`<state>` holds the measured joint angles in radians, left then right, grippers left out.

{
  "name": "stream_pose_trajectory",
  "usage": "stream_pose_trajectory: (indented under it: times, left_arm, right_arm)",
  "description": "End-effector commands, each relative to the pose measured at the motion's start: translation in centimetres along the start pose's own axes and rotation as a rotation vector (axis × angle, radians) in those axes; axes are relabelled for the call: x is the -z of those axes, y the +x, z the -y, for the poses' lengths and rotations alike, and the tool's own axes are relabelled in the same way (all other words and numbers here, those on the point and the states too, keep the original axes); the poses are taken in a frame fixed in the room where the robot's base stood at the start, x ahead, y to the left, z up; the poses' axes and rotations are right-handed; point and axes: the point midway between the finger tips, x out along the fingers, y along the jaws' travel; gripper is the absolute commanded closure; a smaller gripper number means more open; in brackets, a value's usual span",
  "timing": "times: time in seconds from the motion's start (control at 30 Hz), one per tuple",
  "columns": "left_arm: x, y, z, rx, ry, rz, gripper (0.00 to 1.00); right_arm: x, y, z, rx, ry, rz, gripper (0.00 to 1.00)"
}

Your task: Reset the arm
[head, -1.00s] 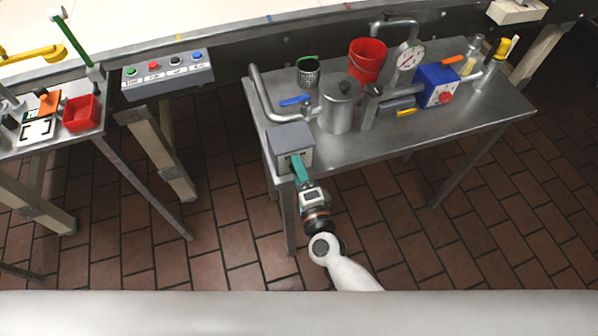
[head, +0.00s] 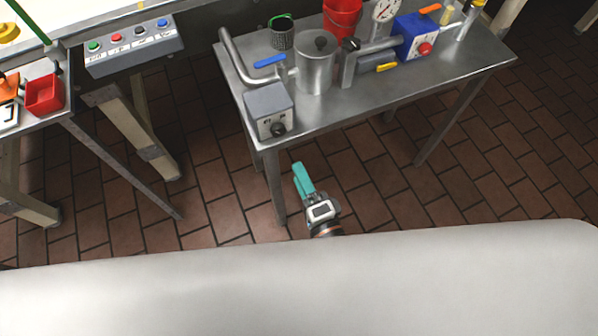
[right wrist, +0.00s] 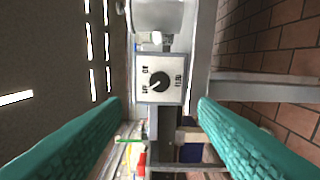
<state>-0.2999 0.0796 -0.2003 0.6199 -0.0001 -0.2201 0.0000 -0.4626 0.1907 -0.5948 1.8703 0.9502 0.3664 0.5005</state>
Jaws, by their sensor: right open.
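My right gripper (head: 303,181) has teal fingers and hangs in free air in front of the metal table, below its front edge. In the right wrist view its two fingers (right wrist: 160,115) are spread wide with nothing between them. Past them is the grey control box (right wrist: 160,80) with a black knob (right wrist: 159,83). In the head view the same control box (head: 269,108) sits at the table's front left corner, apart from the gripper. My left gripper does not show in the head view.
A button panel (head: 135,50) and a red bin (head: 44,95) are on the left. Tiled floor (head: 470,180) lies open in front.

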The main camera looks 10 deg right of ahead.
Motion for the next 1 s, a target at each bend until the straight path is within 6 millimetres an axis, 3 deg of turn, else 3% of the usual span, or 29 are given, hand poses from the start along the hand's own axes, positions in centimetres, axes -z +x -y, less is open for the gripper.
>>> stream_pose_trajectory:
  times: [0.43,0.57,0.67,0.77,0.87,1.0]
  left_arm:
    - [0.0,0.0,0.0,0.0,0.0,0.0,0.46]
    - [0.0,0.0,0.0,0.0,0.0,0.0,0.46]
    - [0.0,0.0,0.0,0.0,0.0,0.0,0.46]
    - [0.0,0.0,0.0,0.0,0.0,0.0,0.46]
    - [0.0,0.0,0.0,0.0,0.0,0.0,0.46]
    - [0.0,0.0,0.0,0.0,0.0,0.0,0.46]
  right_arm:
    - [0.0,0.0,0.1,0.001,-0.001,0.0,0.46]
    - [0.0,0.0,2.1,0.039,-0.066,-0.016,0.46]
    - [-0.3,-0.3,6.9,0.128,-0.214,-0.059,0.46]
    - [-1.1,-1.7,13.9,0.267,-0.42,-0.135,0.46]
    - [-2.4,-4.2,21.0,0.423,-0.619,-0.237,0.46]
    - [-4.6,-9.8,30.0,0.649,-0.847,-0.412,0.46]
